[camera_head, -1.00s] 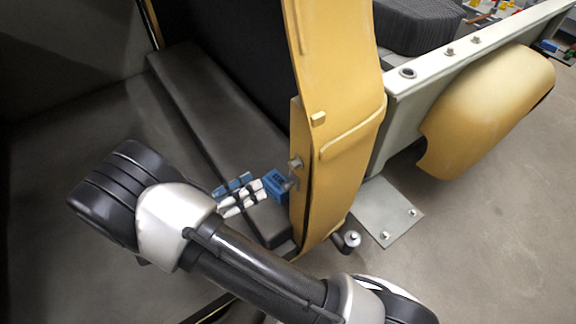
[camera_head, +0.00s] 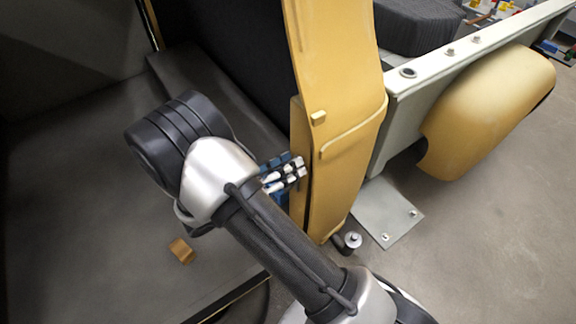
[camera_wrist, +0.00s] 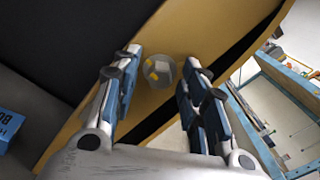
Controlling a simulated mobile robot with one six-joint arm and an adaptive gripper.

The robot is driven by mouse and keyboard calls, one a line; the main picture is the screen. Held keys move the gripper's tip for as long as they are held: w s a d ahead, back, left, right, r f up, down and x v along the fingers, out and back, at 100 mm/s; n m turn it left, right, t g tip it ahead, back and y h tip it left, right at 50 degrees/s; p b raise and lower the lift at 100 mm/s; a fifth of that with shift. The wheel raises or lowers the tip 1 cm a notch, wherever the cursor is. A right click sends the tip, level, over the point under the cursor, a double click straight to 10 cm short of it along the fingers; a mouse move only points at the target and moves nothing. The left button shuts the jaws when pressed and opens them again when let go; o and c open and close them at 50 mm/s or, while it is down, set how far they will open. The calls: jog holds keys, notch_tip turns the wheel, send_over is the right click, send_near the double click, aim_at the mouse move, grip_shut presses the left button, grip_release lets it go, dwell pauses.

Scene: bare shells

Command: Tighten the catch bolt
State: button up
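The catch bolt (camera_wrist: 159,70) shows in the wrist view as a round grey head with yellow marks. It sits on the yellow panel (camera_wrist: 205,30). My gripper (camera_wrist: 162,66) is open, with one finger on each side of the bolt head and gaps visible on both sides. I cannot tell how deep the fingertips reach past the head. In the head view my gripper (camera_head: 299,168) is close against the edge of the yellow panel (camera_head: 340,110), and it hides the bolt there.
A blue box (camera_wrist: 10,128) lies left of my gripper, and it is mostly hidden in the head view (camera_head: 281,198). A small brown block (camera_head: 182,250) lies on the dark floor. A metal plate (camera_head: 388,212) lies right of the panel.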

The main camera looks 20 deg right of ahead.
grip_shut()
dwell(0.3)
jog(key=shift+m, duration=0.3)
jog(key=shift+s+f+m+b, duration=0.1)
jog(key=shift+m+b, duration=6.95)
jog(key=shift+m, duration=4.85)
